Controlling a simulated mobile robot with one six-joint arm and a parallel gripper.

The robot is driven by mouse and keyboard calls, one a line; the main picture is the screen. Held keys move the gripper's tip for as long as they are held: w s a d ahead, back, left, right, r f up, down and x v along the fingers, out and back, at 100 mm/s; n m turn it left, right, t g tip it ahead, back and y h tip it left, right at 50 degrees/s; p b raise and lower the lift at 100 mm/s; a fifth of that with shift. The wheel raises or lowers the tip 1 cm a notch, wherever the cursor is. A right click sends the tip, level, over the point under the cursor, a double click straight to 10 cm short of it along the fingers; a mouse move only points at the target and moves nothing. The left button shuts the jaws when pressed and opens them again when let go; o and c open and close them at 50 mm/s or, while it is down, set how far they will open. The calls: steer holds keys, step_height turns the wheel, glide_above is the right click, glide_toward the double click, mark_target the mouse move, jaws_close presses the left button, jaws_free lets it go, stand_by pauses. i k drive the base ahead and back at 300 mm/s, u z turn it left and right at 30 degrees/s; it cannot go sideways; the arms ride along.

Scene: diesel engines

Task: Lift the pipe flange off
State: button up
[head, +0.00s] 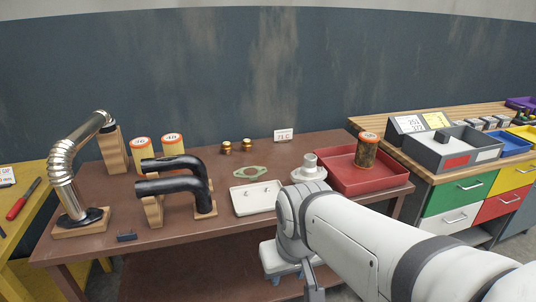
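A pale grey round flange with a short upright pipe stub (309,168) sits on the brown bench, just left of the red tray. The lower right of its base is close behind my arm. A shiny corrugated metal pipe (62,165) stands at the left, with a black flange (82,217) at its foot on a wooden block. I cannot tell from this view which of these is the pipe flange meant. My white arm reaches in from the lower right and bends down in front of the bench. My gripper's fingers do not show.
Two black bent pipes (178,184) rest on wooden supports. A white tray (256,198), a green gasket (250,172) and small brass parts (236,146) lie mid-bench. A red tray (360,176) holds a jar (367,150). Bare bench shows around the gasket.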

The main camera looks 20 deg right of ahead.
mark_target(309, 171)
steer(key=k, duration=1.05)
steer(key=z, duration=0.2)
steer(key=i, duration=1.6)
steer(key=z, duration=0.95)
